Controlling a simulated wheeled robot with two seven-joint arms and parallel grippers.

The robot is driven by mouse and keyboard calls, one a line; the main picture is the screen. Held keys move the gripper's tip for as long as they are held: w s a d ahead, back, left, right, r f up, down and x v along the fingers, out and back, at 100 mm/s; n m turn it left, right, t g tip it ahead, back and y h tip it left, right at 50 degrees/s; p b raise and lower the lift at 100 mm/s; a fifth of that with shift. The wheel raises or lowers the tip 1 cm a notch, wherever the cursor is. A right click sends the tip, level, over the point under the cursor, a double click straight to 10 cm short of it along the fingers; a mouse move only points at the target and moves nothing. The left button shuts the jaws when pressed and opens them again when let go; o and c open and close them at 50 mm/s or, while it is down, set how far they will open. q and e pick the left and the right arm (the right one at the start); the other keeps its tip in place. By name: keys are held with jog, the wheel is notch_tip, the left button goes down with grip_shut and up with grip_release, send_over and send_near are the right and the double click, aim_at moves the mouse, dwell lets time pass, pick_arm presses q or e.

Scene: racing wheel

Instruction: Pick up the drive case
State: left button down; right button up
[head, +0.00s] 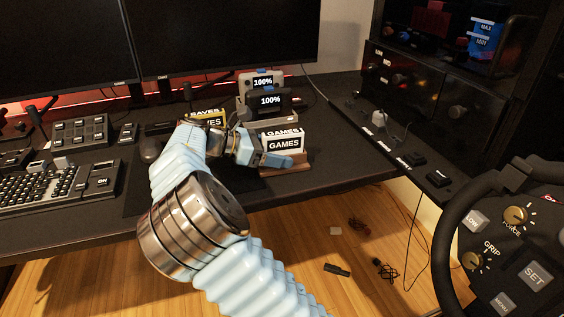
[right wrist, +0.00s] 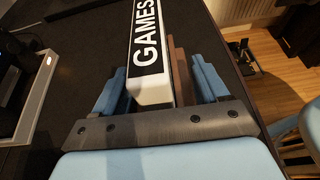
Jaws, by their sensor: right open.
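A white case with a black GAMES label (head: 283,143) stands on a small brown wooden stand (head: 298,166) near the desk's front edge. I cannot tell from the labels which is the drive case. My right gripper (head: 268,158) is at the GAMES case. In the right wrist view, its open blue fingers (right wrist: 160,84) lie on either side of the GAMES case (right wrist: 146,50) and the brown stand (right wrist: 182,72). I cannot tell whether they touch. My left gripper is out of view.
Behind the GAMES case stands a grey dock with two units reading 100% (head: 271,101). A steering wheel (head: 448,235) is at the right. The desk right of the stand is clear.

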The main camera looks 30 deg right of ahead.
jog(key=c, duration=1.2)
jog(key=shift+c, duration=0.4)
jog(key=shift+r, duration=0.1)
